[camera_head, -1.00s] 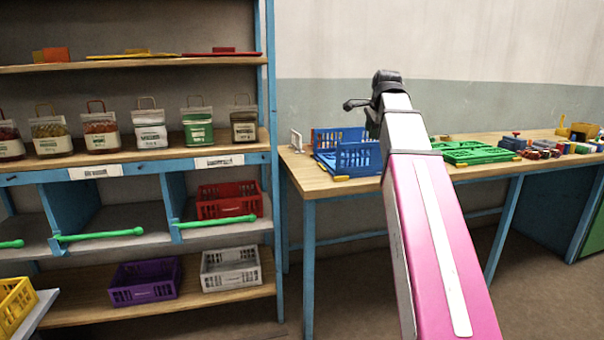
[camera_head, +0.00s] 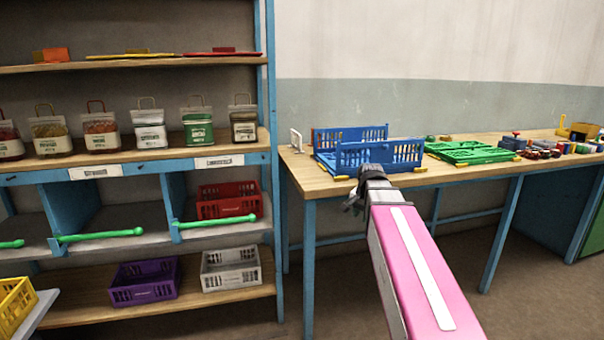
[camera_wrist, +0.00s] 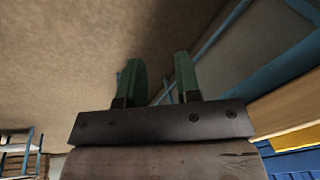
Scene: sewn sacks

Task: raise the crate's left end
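A blue crate (camera_head: 380,153) stands on the left part of the wooden table. Its back and front long walls are upright. No upright wall shows at its left end, where the side looks open; its right end is hard to make out. In the wrist view, part of the blue crate (camera_wrist: 300,165) shows at the lower right corner. My gripper (camera_head: 352,203) is in front of the table's front edge, below the crate and apart from it. In the wrist view its two green fingers (camera_wrist: 158,82) are spread with nothing between them.
A flat green folded crate (camera_head: 470,152) lies right of the blue one on the table (camera_head: 310,180). A small white stand (camera_head: 296,140) is at the table's left corner. Several small blocks lie farther right. A shelf unit with bags and crates stands left. Floor before the table is clear.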

